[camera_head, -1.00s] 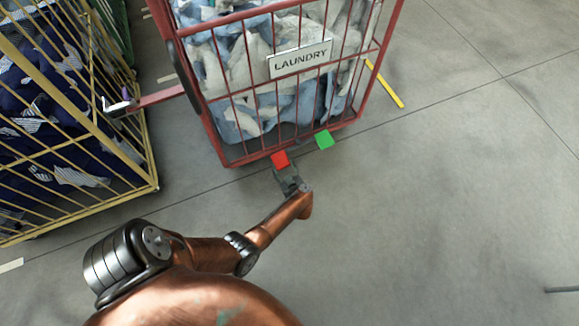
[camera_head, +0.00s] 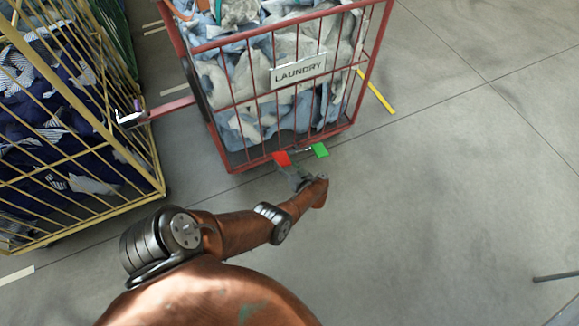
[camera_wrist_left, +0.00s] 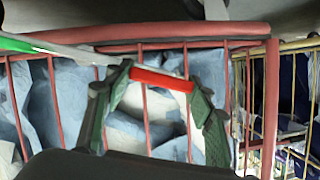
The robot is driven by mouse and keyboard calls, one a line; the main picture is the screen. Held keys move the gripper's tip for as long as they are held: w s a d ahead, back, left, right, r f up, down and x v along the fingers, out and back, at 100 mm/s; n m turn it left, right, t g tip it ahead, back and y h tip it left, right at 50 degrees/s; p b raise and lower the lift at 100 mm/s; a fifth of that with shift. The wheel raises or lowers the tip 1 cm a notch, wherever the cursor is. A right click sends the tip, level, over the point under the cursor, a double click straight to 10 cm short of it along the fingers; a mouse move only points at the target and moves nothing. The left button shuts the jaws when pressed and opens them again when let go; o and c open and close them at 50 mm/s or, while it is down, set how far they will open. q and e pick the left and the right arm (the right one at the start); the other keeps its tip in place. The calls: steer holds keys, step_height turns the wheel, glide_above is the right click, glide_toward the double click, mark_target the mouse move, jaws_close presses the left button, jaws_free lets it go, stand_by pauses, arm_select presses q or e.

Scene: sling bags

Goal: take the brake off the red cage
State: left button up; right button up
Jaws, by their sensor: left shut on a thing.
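The red cage (camera_head: 297,106), a wire cart full of pale cloth with a LAUNDRY sign, stands at the top centre in the head view. At its near bottom edge are a red pedal (camera_head: 282,158) and, to its right, a green pedal (camera_head: 320,150). My left gripper (camera_head: 291,169) is at the red pedal. In the left wrist view its two fingers (camera_wrist_left: 161,82) are on either side of the red pedal (camera_wrist_left: 162,80) and shut on it. The green pedal (camera_wrist_left: 18,46) is at the left edge there. My right gripper is not in view.
A yellow cage (camera_head: 95,205) with dark blue cloth stands left of the red cage, and a red bar (camera_head: 168,107) sticks out between them. A yellow floor line (camera_head: 377,92) lies to the right. The grey floor (camera_head: 450,190) at right is mostly clear.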

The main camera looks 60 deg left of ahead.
arm_select(q)
steer(key=shift+w, duration=0.1)
steer(key=shift+r, duration=0.1)
steer(key=o, duration=1.7)
steer(key=shift+d, duration=0.1)
steer(key=shift+d, duration=0.4)
steer(key=v, duration=1.1)
steer(key=shift+r, duration=0.2)
